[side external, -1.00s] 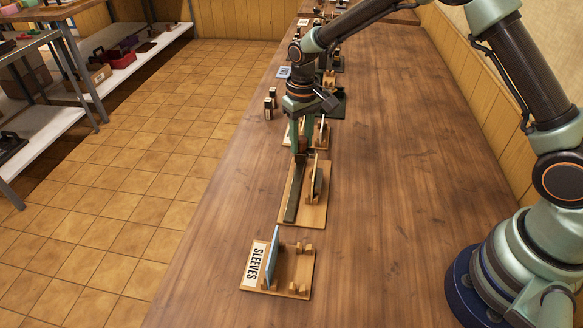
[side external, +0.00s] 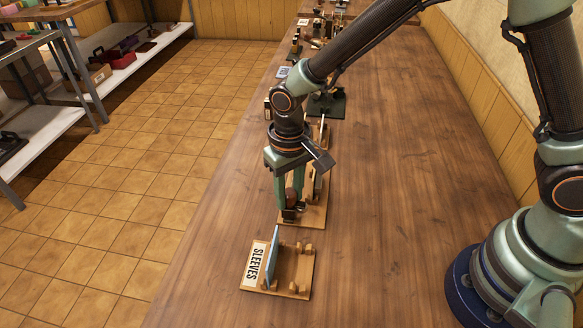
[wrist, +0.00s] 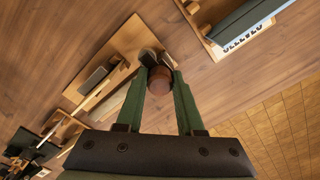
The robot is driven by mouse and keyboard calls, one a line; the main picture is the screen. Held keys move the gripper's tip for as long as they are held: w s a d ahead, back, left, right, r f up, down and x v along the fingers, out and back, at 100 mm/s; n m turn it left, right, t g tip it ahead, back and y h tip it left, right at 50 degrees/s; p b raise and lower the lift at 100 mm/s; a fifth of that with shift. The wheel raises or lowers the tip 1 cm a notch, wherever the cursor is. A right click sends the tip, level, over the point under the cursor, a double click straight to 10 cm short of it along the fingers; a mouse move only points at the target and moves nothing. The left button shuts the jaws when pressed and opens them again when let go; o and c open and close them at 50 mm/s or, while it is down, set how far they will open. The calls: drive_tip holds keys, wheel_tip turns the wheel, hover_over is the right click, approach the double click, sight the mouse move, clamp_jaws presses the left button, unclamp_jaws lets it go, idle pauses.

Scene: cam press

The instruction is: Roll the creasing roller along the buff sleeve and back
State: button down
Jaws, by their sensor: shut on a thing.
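My gripper (side external: 289,205) is shut on the creasing roller, over the near end of the wooden creasing board (side external: 316,216). In the wrist view, the roller's round brown handle (wrist: 160,80) sits between the green fingertips. A dark part (wrist: 147,58) shows beyond it, at the board's end. A pale strip (wrist: 108,92) runs along the board and may be the buff sleeve; I cannot be sure. My gripper hides most of the board's left side in the side view. Whether the roller touches the strip cannot be told.
A rack labelled SLEEVES (side external: 257,263) stands just nearer, holding an upright blue-grey sleeve (side external: 272,258). A grey upright piece (wrist: 95,80) stands on the creasing board. Other fixtures line the bench behind. The bench (side external: 400,190) is clear on the right.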

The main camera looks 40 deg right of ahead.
drive_tip(key=shift+s+a+r, duration=0.1)
drive_tip(key=shift+s+a, duration=0.05)
drive_tip(key=shift+a, duration=0.1)
drive_tip(key=c, duration=0.5)
unclamp_jaws()
wheel_tip(320, 180, up, 12)
drive_tip(key=shift+d, duration=0.1)
drive_tip(key=s+d+r+t, duration=0.2)
drive_tip(key=d, duration=0.4)
drive_tip(key=s+d+r+t, duration=0.1)
drive_tip(key=s+d+r, duration=0.2)
drive_tip(key=d, duration=0.3)
drive_tip(key=s+d+r+t, duration=0.2)
drive_tip(key=d+r, duration=0.1)
drive_tip(key=d, duration=0.4)
drive_tip(key=shift+s+t, duration=0.3)
